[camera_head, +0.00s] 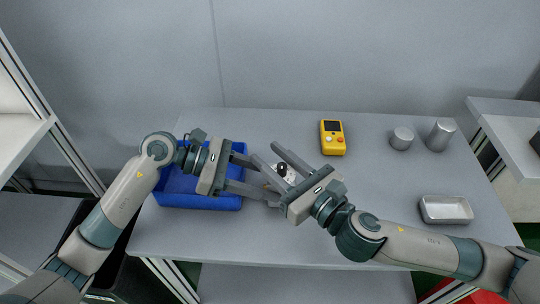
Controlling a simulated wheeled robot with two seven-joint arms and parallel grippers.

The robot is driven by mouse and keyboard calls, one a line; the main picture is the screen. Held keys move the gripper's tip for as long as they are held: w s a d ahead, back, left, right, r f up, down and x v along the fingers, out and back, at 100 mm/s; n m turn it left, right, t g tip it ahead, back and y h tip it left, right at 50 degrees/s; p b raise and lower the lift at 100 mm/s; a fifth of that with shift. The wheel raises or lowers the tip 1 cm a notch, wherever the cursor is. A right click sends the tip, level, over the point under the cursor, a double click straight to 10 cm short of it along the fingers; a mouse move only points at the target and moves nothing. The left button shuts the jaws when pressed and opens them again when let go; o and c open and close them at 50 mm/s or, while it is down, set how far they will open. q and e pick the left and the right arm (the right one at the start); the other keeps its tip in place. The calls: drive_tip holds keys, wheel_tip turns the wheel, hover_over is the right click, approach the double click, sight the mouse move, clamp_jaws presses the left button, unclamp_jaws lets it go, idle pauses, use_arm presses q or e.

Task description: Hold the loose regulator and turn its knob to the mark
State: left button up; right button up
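The loose regulator (291,177) is a small white piece with a black knob (281,168), near the middle of the table. My grippers partly cover it, and the mark cannot be made out. My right gripper (264,152) reaches in from the lower right with its fingers spread, one on either side of the regulator in the picture. My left gripper (268,181) points right from over the blue tray. Its fingers are also apart, and their tips overlap the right gripper's lower finger in the picture. Contact between the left fingers and the regulator cannot be told.
The blue tray (199,201) lies at the table's left, under my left gripper. A yellow device (332,138) lies behind the grippers. Two grey cylinders (402,139) (440,135) stand at the back right. A metal tray (446,209) is at the right. The grey table (380,180) is clear between these.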

sight(286, 170)
drive_tip(key=shift+v, duration=3.45)
drive_tip(key=shift+w, duration=0.1)
